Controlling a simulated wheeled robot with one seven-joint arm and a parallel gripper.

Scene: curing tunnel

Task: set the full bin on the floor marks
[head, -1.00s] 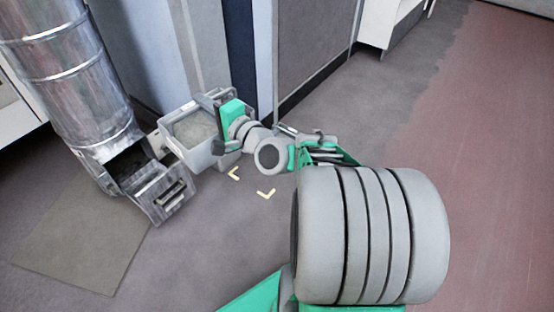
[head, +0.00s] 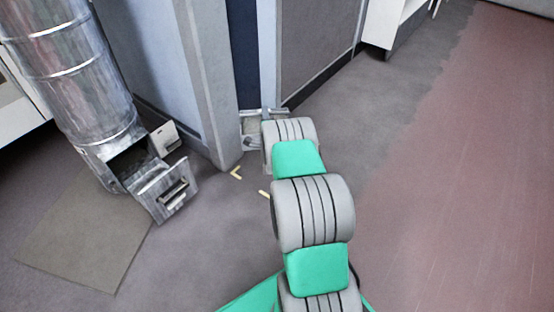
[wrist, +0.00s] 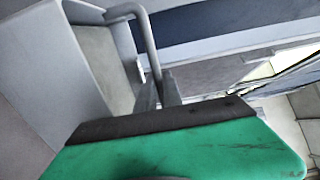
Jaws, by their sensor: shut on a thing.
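The bin (head: 246,141) is a pale grey box with grey-beige fill inside. In the head view it shows only in part, just beyond the pale yellow corner marks (head: 236,173) on the floor. My arm covers the rest of it. In the wrist view the bin (wrist: 55,75) fills the left side, with its fill along the inside and a bent bar handle (wrist: 147,40) at its edge. My gripper (wrist: 160,93) is shut on this handle. In the head view my arm hides most of the gripper. Whether the bin touches the floor cannot be told.
A metal duct (head: 70,75) with an open outlet and a pulled-out drawer front (head: 168,192) stands at left, above a brown floor mat (head: 85,230). A grey-blue wall post (head: 210,80) and panel (head: 318,50) stand close behind the bin. Floor at right is clear.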

